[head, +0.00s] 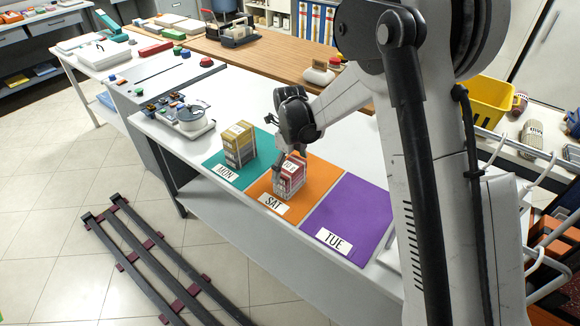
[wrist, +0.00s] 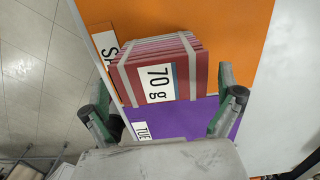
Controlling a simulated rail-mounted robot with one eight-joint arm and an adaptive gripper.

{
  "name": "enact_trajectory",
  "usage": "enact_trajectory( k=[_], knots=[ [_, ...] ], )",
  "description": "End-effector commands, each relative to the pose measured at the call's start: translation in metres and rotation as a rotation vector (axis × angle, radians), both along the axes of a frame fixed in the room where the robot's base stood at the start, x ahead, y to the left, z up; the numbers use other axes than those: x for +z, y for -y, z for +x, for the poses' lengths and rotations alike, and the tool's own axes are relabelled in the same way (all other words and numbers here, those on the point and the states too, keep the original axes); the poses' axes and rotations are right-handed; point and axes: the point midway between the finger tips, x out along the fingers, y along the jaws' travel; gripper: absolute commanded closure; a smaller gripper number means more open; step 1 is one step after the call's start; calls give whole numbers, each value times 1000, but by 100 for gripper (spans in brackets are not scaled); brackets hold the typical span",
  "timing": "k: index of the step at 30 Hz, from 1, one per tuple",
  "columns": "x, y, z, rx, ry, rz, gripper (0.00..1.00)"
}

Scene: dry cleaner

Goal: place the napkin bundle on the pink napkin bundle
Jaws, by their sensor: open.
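A red-pink strapped bundle (head: 289,176) with a white top label stands on the orange SAT mat (head: 318,181). In the wrist view the bundle (wrist: 160,62) shows its "70 g" label, pale straps and layered edges. A yellowish strapped bundle (head: 239,143) stands on the teal MON mat (head: 222,173), left of it. Which of them the task calls pink is not certain; the red-pink one fits better. My gripper (wrist: 162,88) is open, with its fingers apart on either side of the red-pink bundle's near end. In the head view my gripper (head: 287,156) is right over that bundle.
The purple TUE mat (head: 348,215) is bare. A scale-like device (head: 190,118) and small coloured items stand further left on the white counter. A yellow basket (head: 489,100) is at the right, behind my arm. The counter's front edge lies close to the mats.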

Motion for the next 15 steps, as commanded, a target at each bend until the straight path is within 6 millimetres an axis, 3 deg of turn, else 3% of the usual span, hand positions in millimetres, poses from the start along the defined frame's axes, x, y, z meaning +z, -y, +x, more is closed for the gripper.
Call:
enact_trajectory(
  k=[5,15],
  knots=[
    [20,0,0,0,0,0,0],
    [87,0,0,0,0,0,0]
  ],
)
